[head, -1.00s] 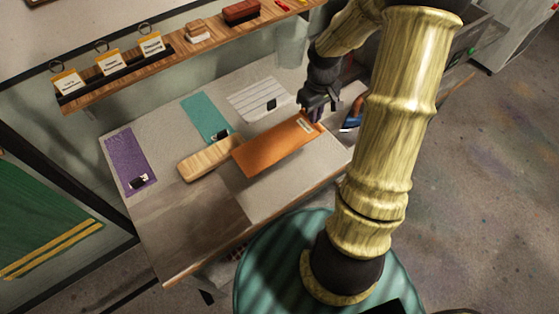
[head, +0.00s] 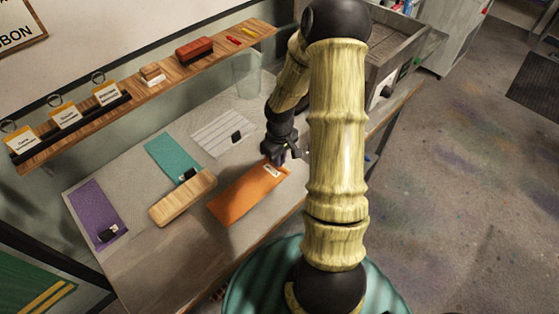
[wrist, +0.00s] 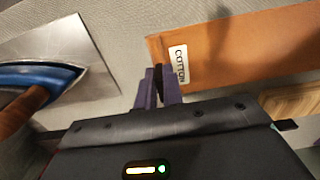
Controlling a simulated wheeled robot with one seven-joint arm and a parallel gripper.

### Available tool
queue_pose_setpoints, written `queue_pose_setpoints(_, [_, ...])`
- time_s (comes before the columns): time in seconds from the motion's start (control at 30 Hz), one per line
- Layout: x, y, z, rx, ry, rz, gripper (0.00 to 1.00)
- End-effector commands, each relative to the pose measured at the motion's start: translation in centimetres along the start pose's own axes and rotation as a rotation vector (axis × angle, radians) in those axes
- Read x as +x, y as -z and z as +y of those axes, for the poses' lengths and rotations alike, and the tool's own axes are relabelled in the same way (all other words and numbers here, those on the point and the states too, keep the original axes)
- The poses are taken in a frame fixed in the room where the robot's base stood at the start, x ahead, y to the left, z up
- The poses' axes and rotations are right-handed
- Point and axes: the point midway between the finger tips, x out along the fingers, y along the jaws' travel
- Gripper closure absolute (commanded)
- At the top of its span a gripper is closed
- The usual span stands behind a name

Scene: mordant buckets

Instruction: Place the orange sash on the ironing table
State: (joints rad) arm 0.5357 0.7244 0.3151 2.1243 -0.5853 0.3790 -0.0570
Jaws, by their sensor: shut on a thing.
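The orange sash (head: 243,198), with a white label, is spread flat at the right of the pale table (head: 165,245), beside a wooden board. I cannot tell whether it rests on the surface or is just above it. In the wrist view, the sash (wrist: 230,45) reaches from near the fingertips to the right, its label reading "COTTON". My gripper (head: 285,157) is at the sash's labelled end. In the wrist view, the purple fingers of my gripper (wrist: 159,82) are shut on a dark piece at the sash's edge. The grip is partly hidden in the head view.
The wooden board (head: 182,197) lies left of the sash. Purple (head: 97,215), teal (head: 172,157) and striped white (head: 222,134) cloths lie around it. A blue iron (wrist: 40,78) is close to my gripper. A shelf (head: 150,92) runs behind. The table's front left is bare.

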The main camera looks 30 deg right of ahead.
Motion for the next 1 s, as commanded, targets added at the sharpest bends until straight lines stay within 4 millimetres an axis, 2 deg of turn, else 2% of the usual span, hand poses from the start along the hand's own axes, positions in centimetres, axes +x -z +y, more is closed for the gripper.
queue_pose_setpoints(0.1, [1.3, 0.0, -0.1, -0.002, 0.001, -0.001, 1.0])
queue_pose_setpoints(0.5, [1.8, 0.0, 0.0, -0.001, 0.0, 0.001, 1.0])
queue_pose_setpoints(0.53, [1.7, 0.0, 0.0, -0.001, 0.0, 0.001, 0.85])
queue_pose_setpoints(0.6, [1.7, 0.0, 0.0, -0.001, 0.0, 0.001, 0.72])
queue_pose_setpoints(0.63, [1.7, 0.0, 0.0, -0.001, 0.0, 0.001, 0.7])
queue_pose_setpoints(1.0, [1.2, 0.0, 0.0, -0.001, -0.001, 0.001, 0.7])
